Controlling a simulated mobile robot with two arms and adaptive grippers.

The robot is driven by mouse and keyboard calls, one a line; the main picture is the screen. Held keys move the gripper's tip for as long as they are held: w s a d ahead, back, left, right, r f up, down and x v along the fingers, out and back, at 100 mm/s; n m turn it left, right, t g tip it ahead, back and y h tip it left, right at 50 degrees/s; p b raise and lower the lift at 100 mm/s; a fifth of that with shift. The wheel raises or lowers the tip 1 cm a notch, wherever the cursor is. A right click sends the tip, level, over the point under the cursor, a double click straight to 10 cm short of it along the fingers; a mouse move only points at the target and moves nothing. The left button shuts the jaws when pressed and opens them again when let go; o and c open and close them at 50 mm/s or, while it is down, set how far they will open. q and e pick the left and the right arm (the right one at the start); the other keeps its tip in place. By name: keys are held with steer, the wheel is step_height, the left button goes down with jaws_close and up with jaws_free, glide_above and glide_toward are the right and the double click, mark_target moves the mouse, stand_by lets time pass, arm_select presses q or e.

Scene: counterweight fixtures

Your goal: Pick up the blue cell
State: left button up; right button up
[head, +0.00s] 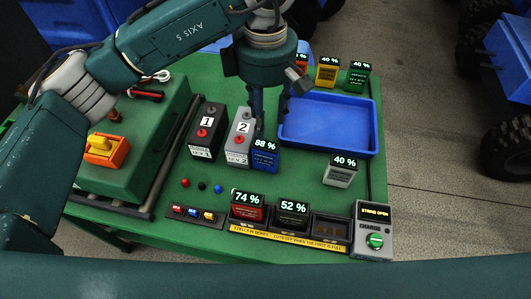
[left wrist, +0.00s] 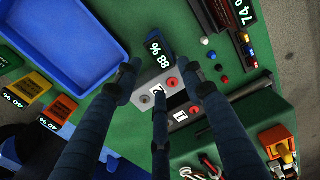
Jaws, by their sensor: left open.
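The blue cell (head: 264,160), marked 88 %, stands upright on the green table, close against the front right of the grey box marked 2 (head: 240,139). My left gripper (head: 270,112) points down, just behind and above the blue cell. In the left wrist view its dark fingers (left wrist: 157,74) are spread, with nothing between them. The blue cell (left wrist: 155,37) shows beyond the fingertips there, apart from them as far as I can tell. The grey box 2 (left wrist: 174,88) lies under the fingers, partly hidden. My right gripper is not in view.
An empty blue tray (head: 330,124) is right of the gripper. A dark box marked 1 (head: 206,133) stands left of box 2. A white cell (head: 341,171) stands alone. A charger (head: 290,233) with red and black cells and an empty slot is at the front.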

mark_target(266, 141)
arm_select(q)
steer(key=shift+w+f, duration=0.3)
steer(key=shift+f, duration=0.3)
steer(key=shift+w+f, duration=0.2)
steer(key=shift+f, duration=0.05)
step_height(266, 141, down, 4)
steer(key=shift+s+f+p, duration=0.15)
steer(key=shift+p, duration=0.2)
steer(key=shift+f+p, duration=0.55)
steer(key=shift+f, duration=2.4)
jaws_close()
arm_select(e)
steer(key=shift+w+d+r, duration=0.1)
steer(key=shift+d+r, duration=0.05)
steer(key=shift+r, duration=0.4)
